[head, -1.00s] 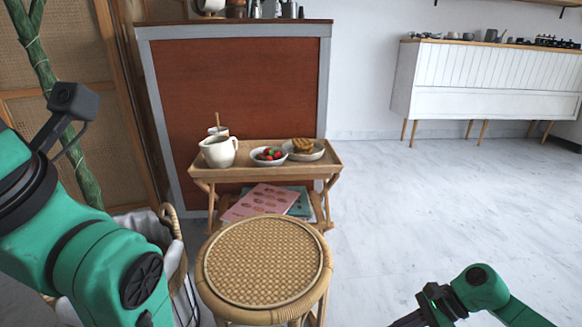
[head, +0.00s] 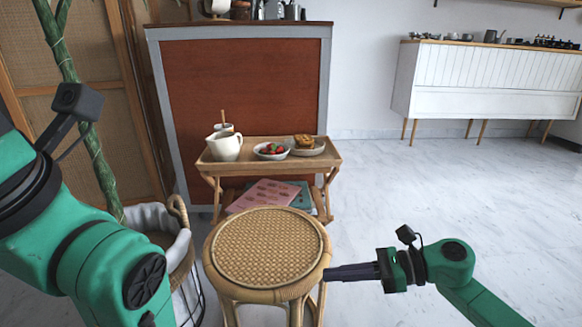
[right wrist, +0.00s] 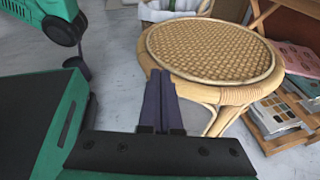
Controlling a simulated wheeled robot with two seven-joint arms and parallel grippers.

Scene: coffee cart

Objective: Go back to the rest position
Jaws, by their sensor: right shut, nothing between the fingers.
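My right gripper (head: 328,273) is shut and empty. In the head view its dark fingers point left, with the tips close to the right edge of the round rattan stool (head: 268,248). In the right wrist view the shut fingers (right wrist: 160,78) point toward the near rim of the stool (right wrist: 212,48); I cannot tell whether they touch it. My left arm fills the left of the head view, but its gripper does not show.
Behind the stool stands a wooden tray table (head: 215,174) with a white pitcher (head: 225,147), a fruit bowl (head: 271,151) and a plate of food (head: 307,146). A lined basket (head: 178,216) is left of the stool. The floor to the right is clear.

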